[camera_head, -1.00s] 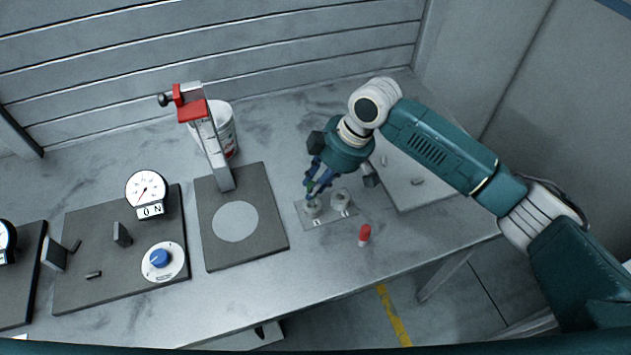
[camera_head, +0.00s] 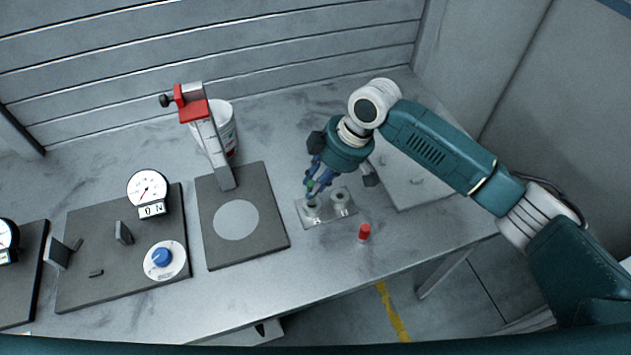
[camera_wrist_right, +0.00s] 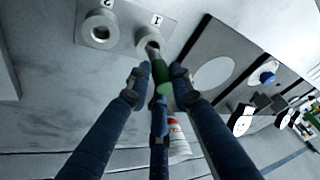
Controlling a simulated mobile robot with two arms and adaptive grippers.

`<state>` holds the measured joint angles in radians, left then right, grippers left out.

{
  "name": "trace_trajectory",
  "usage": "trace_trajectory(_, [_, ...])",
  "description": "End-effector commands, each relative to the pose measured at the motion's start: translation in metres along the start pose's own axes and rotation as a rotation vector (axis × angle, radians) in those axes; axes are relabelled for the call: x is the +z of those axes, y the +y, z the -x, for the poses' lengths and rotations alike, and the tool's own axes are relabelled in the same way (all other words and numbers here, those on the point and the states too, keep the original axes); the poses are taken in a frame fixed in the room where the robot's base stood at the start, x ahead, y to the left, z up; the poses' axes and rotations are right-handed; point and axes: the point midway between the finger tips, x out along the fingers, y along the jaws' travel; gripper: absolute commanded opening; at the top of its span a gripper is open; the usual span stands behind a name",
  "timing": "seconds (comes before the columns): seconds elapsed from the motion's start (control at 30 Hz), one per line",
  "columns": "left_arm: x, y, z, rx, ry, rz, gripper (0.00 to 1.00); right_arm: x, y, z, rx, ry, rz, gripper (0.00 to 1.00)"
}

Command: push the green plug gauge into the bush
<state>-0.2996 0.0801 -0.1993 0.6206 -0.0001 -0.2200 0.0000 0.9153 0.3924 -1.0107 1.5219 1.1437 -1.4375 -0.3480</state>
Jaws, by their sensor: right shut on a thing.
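My right gripper (camera_head: 318,182) is shut on the green plug gauge (camera_wrist_right: 160,78) and points down at the bush plate (camera_head: 322,220). In the right wrist view the fingers (camera_wrist_right: 158,82) are around the green handle. The gauge's metal end meets the mouth of the bush marked 1 (camera_wrist_right: 142,40); how deep it sits I cannot tell. A second bush, marked 2 (camera_wrist_right: 100,28), stands beside it with an open hole; it also shows in the head view (camera_head: 342,198). My left gripper is not in view.
A red-topped plug (camera_head: 364,232) stands right of the bush plate. Left are a dark plate with a pale disc (camera_head: 236,221), a red-headed stand (camera_head: 194,110), a white tub (camera_head: 226,125) and a dial gauge board (camera_head: 110,275). A light panel (camera_head: 405,190) lies behind my right arm.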

Motion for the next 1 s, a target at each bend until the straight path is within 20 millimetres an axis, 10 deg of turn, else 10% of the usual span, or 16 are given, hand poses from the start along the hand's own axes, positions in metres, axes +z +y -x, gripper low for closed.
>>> trace_trajectory(1.0, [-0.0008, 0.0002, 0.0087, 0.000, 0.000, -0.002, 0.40, 0.0000, -0.0005, 0.0000, -0.001, -0.006, 0.000, 0.00])
